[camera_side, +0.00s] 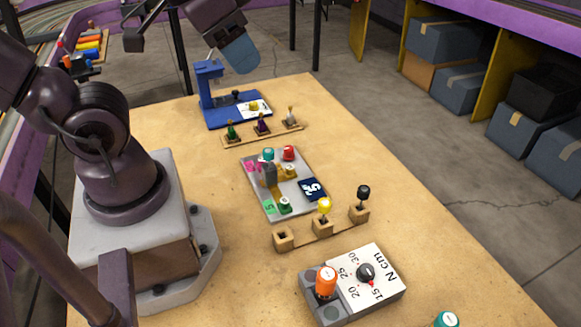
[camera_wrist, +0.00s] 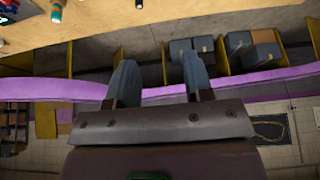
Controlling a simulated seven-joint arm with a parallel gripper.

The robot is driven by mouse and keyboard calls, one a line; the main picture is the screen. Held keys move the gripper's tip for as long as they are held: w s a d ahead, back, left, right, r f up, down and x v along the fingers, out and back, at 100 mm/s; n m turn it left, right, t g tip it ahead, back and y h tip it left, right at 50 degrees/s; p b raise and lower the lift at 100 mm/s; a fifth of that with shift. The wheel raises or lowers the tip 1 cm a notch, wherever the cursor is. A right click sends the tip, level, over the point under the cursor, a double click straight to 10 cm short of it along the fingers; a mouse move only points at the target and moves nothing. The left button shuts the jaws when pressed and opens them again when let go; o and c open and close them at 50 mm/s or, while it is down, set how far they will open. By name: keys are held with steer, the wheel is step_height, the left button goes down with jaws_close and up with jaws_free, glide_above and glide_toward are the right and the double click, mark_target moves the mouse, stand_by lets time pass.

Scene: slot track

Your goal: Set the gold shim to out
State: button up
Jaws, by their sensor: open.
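The grey track plate (camera_side: 275,208) lies near the middle of the table in the side view. A small gold piece (camera_side: 287,172), which looks like the gold shim, sits on it beside a dark grey block (camera_side: 270,174). Its exact position in its slot is too small to tell.
The plate also carries a teal knob (camera_side: 268,154), a red knob (camera_side: 288,152) and a green knob (camera_side: 285,204). A blue fixture (camera_side: 210,90) stands behind. Wooden holders with a yellow knob (camera_side: 324,206) and a torque dial (camera_side: 367,272) are in front.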

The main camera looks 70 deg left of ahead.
steer(key=w+a+f+n+g, duration=0.1)
steer(key=w+a+f+g, duration=0.3)
steer(key=f, duration=0.3)
steer(key=m+g, duration=0.1)
steer(key=m, duration=0.3)
glide_above(291, 166)
step_height(291, 166, down, 14)
step_height(291, 166, down, 11)
steer(key=shift+s+f, duration=0.1)
steer(key=shift+f, duration=0.1)
steer(key=shift+c, duration=0.5)
jaws_close()
